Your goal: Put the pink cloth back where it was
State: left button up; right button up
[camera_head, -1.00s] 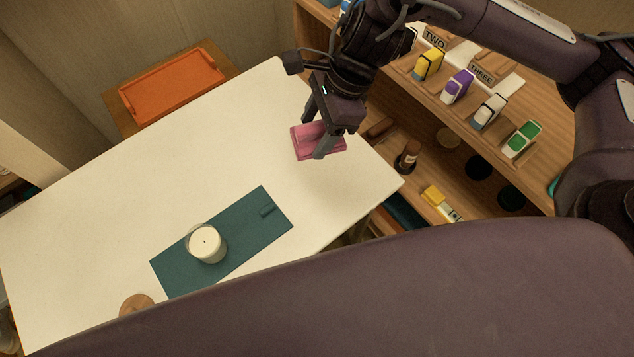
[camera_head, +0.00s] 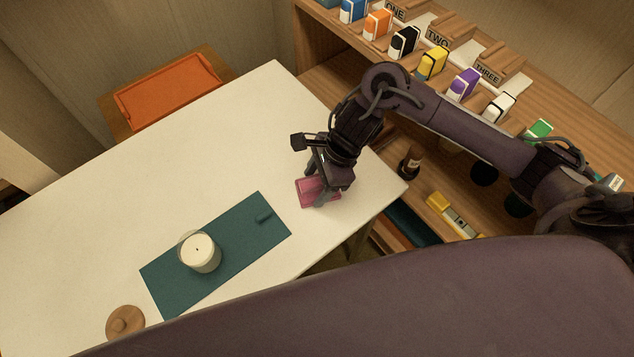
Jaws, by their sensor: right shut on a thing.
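The pink cloth (camera_head: 305,194) is at the right part of the white table, near its right edge. My right gripper (camera_head: 318,196) is over it with its fingers around it, shut on the cloth. The fingers and wrist hide part of the cloth. I cannot tell whether the cloth touches the tabletop. My left gripper is not in view.
A teal mat (camera_head: 245,235) lies on the white table (camera_head: 150,180) with a white candle (camera_head: 200,252) on it. A round wooden lid (camera_head: 125,323) is at the front left. An orange tray (camera_head: 170,90) stands behind. Shelves (camera_head: 330,82) with several colored boxes are at right.

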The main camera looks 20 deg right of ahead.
jog(key=shift+f, duration=0.4)
jog(key=o, duration=0.9)
jog(key=p+v, duration=0.1)
jog(key=v, duration=1.1)
jog(key=shift+p, duration=0.35)
jog(key=shift+s, duration=0.1)
